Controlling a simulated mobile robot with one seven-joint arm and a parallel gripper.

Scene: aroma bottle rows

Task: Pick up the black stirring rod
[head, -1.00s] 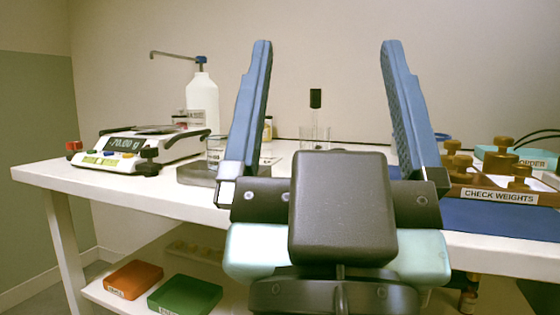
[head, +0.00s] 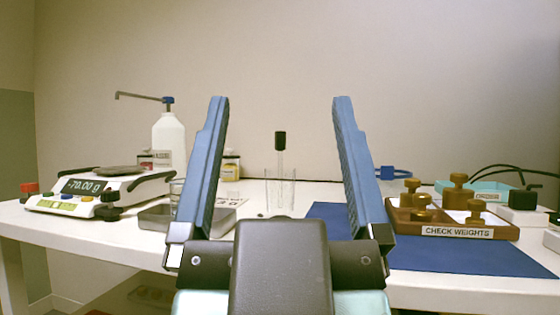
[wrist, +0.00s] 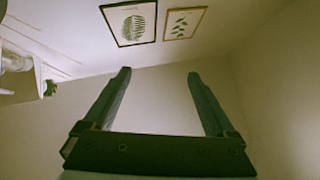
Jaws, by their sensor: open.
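The stirring rod stands upright in a clear glass beaker (head: 280,190) on the white table. Its black top (head: 280,141) sticks up above the beaker rim, and its thin clear shaft runs down into the glass. My gripper (head: 280,108) is open and empty, its two blue fingers pointing up. In the head view the rod and beaker show between the fingers, beyond my gripper. The lower part of the beaker is partly hidden by my gripper body. In the wrist view my gripper (wrist: 157,74) has only wall and ceiling between its fingers; the rod is not seen there.
A scale (head: 100,192) and a white pump bottle (head: 169,142) stand at left. A grey tray (head: 158,217) is by the left finger. A wooden box of check weights (head: 455,230) sits on a blue mat (head: 430,257) at right. Space above the table is clear.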

